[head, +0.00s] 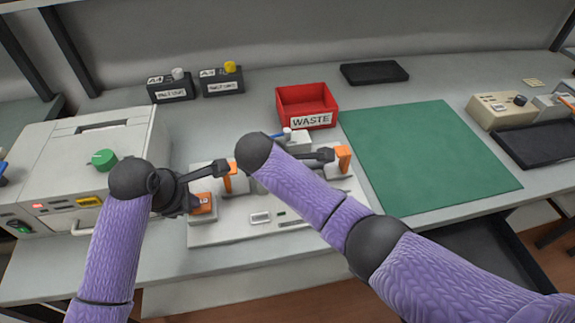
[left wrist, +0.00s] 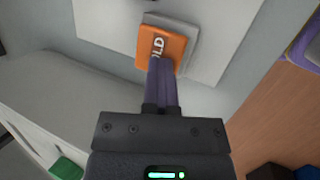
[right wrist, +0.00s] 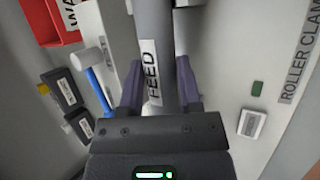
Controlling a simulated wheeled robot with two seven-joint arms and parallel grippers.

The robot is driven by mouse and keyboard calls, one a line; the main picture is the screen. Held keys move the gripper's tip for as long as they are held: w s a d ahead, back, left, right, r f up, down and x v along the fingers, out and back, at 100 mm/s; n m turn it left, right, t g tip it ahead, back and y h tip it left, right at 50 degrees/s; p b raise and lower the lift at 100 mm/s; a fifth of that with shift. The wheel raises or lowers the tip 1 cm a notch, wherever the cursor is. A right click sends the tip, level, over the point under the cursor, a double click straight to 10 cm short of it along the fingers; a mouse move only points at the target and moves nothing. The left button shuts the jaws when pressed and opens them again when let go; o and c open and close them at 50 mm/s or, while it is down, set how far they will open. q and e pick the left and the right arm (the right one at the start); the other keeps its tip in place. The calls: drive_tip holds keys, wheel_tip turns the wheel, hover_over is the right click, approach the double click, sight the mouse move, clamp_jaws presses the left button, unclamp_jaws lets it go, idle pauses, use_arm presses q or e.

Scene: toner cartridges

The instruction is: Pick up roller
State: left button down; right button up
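A dark grey roller (right wrist: 158,25) runs lengthwise between the two fingers of my right gripper (right wrist: 160,88) in the right wrist view. A white "FEED" label shows beside it. The fingers stand apart, one on each side; I cannot tell whether they touch it. In the head view my right arm hides that gripper and most of the roller. My left gripper (left wrist: 162,65) has its fingers together and empty, at the orange "HOLD" button (left wrist: 178,45); the button also shows in the head view (head: 203,204). Two orange clamp posts (head: 344,158) with dark levers stand on the light fixture plate (head: 225,235).
A red WASTE bin (head: 306,103) stands behind the fixture. A blue-handled tool with a white head (right wrist: 90,65) lies nearby. A pale machine with a green knob (head: 103,159) stands left. The green mat (head: 430,155) on the right is clear.

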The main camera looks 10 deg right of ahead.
clamp_jaws()
